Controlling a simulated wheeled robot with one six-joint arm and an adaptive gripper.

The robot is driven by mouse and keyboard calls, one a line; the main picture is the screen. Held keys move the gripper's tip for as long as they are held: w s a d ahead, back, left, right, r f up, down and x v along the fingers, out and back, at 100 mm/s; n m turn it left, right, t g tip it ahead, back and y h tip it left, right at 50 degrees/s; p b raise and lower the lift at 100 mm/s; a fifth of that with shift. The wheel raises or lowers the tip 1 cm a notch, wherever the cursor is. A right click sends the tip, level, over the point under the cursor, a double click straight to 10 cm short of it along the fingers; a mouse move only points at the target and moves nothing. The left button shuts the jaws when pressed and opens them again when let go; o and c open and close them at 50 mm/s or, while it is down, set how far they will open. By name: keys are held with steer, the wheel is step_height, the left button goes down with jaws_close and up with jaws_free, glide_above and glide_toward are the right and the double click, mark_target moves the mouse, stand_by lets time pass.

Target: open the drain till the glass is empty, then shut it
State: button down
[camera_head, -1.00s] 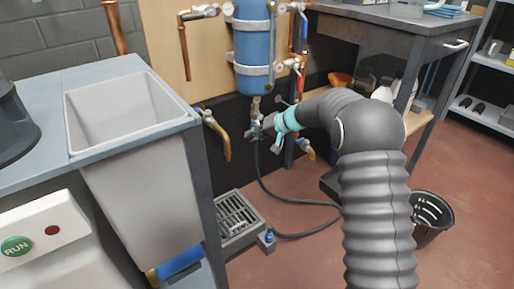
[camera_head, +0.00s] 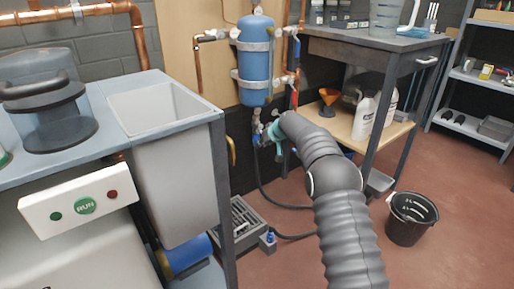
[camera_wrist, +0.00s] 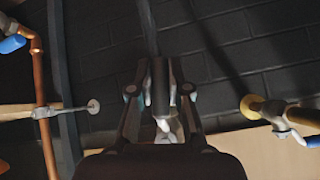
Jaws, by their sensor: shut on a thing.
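The blue vessel (camera_head: 256,62) hangs on the wooden board, with the drain valve (camera_head: 257,137) on pipework under its bottom end. A thin upright tube, likely the glass, runs along the vessel's right side, too small to show a level. My gripper (camera_head: 270,131) is at the drain, partly hidden by my arm. In the wrist view my gripper (camera_wrist: 160,88) is shut on a dark, upright bar-like part, likely the drain handle (camera_wrist: 159,82); a pale piece shows below it. Whether the drain is open cannot be told.
A black hose runs from the drain area towards the floor grate (camera_head: 238,222). A sink (camera_head: 165,108) and bench stand left, a workbench (camera_head: 370,45) with bottles on its shelf right. A black bucket (camera_head: 411,220) stands on the floor. Copper pipes flank the vessel.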

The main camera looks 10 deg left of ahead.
steer(key=shift+d+f, duration=0.1)
stand_by(0.3)
steer(key=c, duration=1.1)
jaws_free()
steer(key=v, duration=1.2)
